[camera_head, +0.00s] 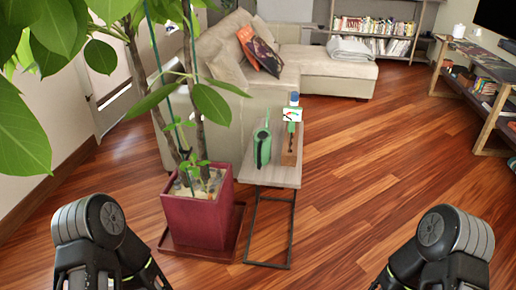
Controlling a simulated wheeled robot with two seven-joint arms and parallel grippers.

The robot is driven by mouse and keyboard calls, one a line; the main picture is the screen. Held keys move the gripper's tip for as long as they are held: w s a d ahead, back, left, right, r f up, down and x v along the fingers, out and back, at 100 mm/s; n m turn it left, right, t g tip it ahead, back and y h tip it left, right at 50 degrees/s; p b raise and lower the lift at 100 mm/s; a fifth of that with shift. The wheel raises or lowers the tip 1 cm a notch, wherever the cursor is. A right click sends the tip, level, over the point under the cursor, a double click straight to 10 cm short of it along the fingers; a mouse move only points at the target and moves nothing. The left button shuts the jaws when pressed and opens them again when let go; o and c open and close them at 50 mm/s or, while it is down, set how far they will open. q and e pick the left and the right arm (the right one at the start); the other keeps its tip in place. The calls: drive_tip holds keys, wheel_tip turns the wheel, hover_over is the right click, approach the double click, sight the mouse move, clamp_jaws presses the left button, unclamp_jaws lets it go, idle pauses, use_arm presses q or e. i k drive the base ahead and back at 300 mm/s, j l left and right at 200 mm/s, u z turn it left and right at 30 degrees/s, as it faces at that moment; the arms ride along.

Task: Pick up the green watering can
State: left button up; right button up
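The green watering can (262,149) stands upright on the wood-topped side table (258,177), left of the middle of its top. Just right of it, a small upright item (291,140) with a wooden lower part and a white and green top stands on the same table. Only dark links of my two arms show, at the bottom left and bottom right corners. Both are well short of the can and apart from it. My grippers are below the frame edge.
A potted plant in a dark red square pot (200,215) stands left of the side table, its leaves filling the upper left. A beige sofa (335,72) is behind. Shelves (478,85) stand at right. The wooden floor (400,150) to the right is clear.

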sight(263, 137)
drive_tip(key=u, duration=2.3)
drive_tip(key=k+l, duration=0.1)
drive_tip(key=l, duration=0.55)
drive_tip(key=k+l, duration=0.1)
drive_tip(key=l, duration=0.6)
drive_tip(key=k+l, duration=0.1)
drive_tip(key=l, duration=0.55)
drive_tip(key=k+l, duration=0.1)
drive_tip(key=l, duration=0.6)
drive_tip(key=k+l, duration=0.15)
drive_tip(key=l, duration=0.5)
drive_tip(key=k+l, duration=0.1)
drive_tip(key=l, duration=0.6)
drive_tip(key=k+l, duration=0.1)
drive_tip(key=l, duration=0.55)
drive_tip(key=k+l, duration=0.1)
drive_tip(key=l, duration=0.6)
